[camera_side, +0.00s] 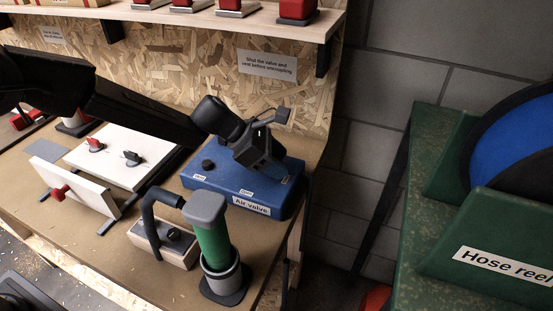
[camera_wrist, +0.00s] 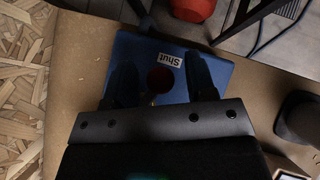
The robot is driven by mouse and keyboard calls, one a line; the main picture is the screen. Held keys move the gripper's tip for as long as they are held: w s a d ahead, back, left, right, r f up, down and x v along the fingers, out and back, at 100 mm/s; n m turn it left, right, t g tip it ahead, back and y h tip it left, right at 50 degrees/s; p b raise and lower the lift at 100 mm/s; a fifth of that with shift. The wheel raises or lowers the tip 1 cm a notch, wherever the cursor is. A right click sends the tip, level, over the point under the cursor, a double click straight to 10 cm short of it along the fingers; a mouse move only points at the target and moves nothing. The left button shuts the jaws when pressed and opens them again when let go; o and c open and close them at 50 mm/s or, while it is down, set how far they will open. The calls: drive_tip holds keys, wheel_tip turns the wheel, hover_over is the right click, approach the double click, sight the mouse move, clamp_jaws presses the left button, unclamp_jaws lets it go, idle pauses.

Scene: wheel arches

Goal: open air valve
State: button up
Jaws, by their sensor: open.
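The air valve is a blue box (camera_side: 230,183) with an "Air valve" label on its front, standing on the workbench in the side view. It also shows in the wrist view (camera_wrist: 178,48), with a "Shut" label (camera_wrist: 170,60) on its top. My gripper (camera_side: 262,160) is over the right part of the box, pointing down. In the wrist view my gripper (camera_wrist: 162,82) is open, with a finger on each side of a dark red round knob (camera_wrist: 160,78). I see gaps between the fingers and the knob. In the side view my gripper hides the knob.
A green cylinder in a dark holder (camera_side: 211,240) and a black hooked pipe on a block (camera_side: 165,240) stand in front of the box. A green hose reel stand (camera_side: 470,220) is right. A shelf (camera_side: 230,18) hangs above.

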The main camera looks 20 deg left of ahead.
drive_tip(key=shift+c, duration=0.4)
drive_tip(key=c, duration=0.8)
drive_tip(key=m+g, duration=0.1)
drive_tip(key=s+m+g, duration=0.1)
drive_tip(key=m, duration=0.1)
drive_tip(key=shift+a+m+g+h, duration=0.3)
drive_tip(key=shift+a+h, duration=0.1)
drive_tip(key=m+g, duration=0.1)
drive_tip(key=m, duration=0.1)
drive_tip(key=s+a+m+g, duration=0.1)
drive_tip(key=g, duration=0.1)
drive_tip(key=shift+m, duration=0.4)
drive_tip(key=m+g, duration=0.1)
drive_tip(key=a+m+g+y, duration=0.1)
drive_tip(key=m, duration=0.1)
drive_tip(key=shift+s+a, duration=0.1)
drive_tip(key=shift+s, duration=0.2)
drive_tip(key=shift+s+a+m+g+y, duration=0.1)
drive_tip(key=shift+a+m+g+y, duration=0.25)
drive_tip(key=shift+m+g, duration=0.4)
drive_tip(key=shift+a+m+g+y, duration=0.2)
drive_tip(key=shift+m+g+y, duration=0.25)
drive_tip(key=shift+m, duration=0.5)
